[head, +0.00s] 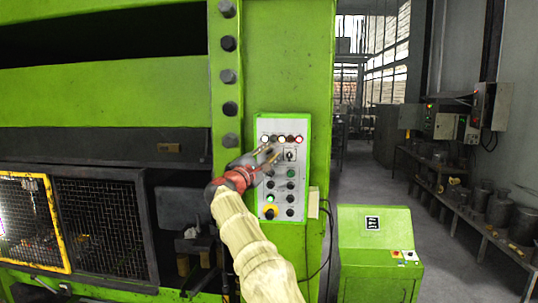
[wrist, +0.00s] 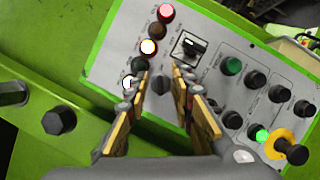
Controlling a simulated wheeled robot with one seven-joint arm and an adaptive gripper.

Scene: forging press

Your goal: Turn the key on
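A light grey control panel (head: 301,172) is on the green press column. What looks like the key switch, a dark part on a white square plate (head: 290,155), is in its upper part; it also shows in the wrist view (wrist: 188,46), upper right of my fingertips. My gripper (head: 272,157) is in front of the panel, and in the wrist view (wrist: 160,72) its two fingers are apart with nothing held. A dark grey round knob (wrist: 160,84) shows in the gap between the fingers. I cannot tell whether the fingers touch the panel.
A row of indicator lamps (wrist: 148,47) runs beside the switch, some lit. Several dark buttons, a green lit button (wrist: 262,135) and a yellow-ringed button (wrist: 290,152) are to the right. A green pedestal box (head: 375,240) stands right of the press. The aisle beyond is clear.

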